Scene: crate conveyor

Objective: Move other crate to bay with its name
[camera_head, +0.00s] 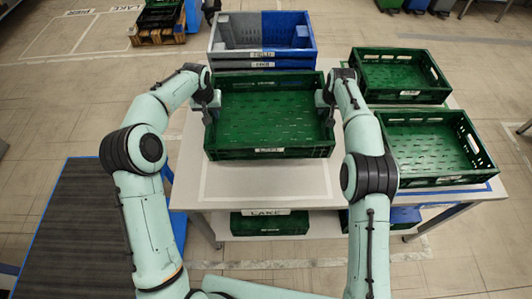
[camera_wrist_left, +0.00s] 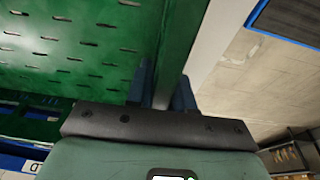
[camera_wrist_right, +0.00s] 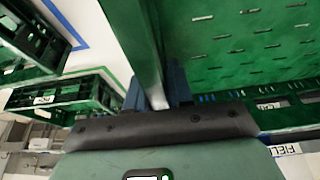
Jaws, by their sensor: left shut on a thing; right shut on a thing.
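A green crate (camera_head: 270,115) is between my two grippers over the middle of the table in the head view. A white label (camera_head: 269,150) is on its near wall, too small to read surely. My left gripper (camera_head: 208,98) is shut on its left wall, and my right gripper (camera_head: 325,97) is shut on its right wall. The left wrist view shows the jaws astride the crate wall (camera_wrist_left: 175,50); the right wrist view shows the same on the other wall (camera_wrist_right: 135,40). A floor bay marked LAKE (camera_head: 90,35) is at the far left, with a green crate on a pallet beside it.
Stacked grey and blue crates (camera_head: 262,62) stand right behind the held crate. Two green crates (camera_head: 400,95) (camera_head: 425,180) stand at the table's right. A LAKE-labelled crate (camera_head: 270,222) is on the lower shelf. The table's near middle (camera_head: 265,185) is clear.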

